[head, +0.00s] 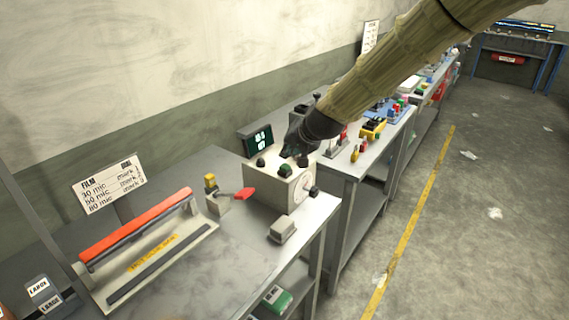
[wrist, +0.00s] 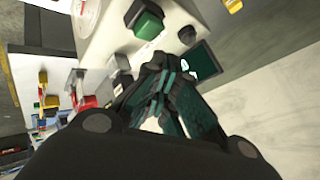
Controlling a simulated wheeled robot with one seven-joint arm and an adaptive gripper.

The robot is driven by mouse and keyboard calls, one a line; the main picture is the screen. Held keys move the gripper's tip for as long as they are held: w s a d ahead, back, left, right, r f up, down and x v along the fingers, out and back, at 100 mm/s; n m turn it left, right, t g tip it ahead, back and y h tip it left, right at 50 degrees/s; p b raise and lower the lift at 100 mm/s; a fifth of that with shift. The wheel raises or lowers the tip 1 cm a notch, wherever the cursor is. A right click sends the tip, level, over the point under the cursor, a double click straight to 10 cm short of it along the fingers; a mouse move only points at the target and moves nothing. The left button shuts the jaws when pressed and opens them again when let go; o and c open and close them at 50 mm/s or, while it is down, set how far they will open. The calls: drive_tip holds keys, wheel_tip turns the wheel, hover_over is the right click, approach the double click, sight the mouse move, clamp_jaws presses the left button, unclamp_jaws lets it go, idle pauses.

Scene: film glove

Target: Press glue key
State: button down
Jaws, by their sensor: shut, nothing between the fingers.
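A pale control box (head: 268,188) stands at the near bench's right end, with a dial on its side. A green key (head: 285,171) and dark keys or knobs (head: 260,162) are on its top; I cannot read which is marked glue. In the wrist view the green key (wrist: 148,22) lies above the fingertips, with a black key (wrist: 187,35) to its right and a dark knob (wrist: 122,56) to its left. My gripper (head: 294,154) is shut and empty, just over the back of the box top. Its fingers (wrist: 154,68) hide part of the top; contact cannot be told.
A lit display (head: 258,139) stands behind the box. More cluttered benches run behind; the floor at right is mostly open.

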sight(288, 165)
wheel_tip(288, 165, up, 5)
drive_tip(key=p, duration=0.3)
drive_tip(key=shift+f, duration=0.2)
idle(1.8)
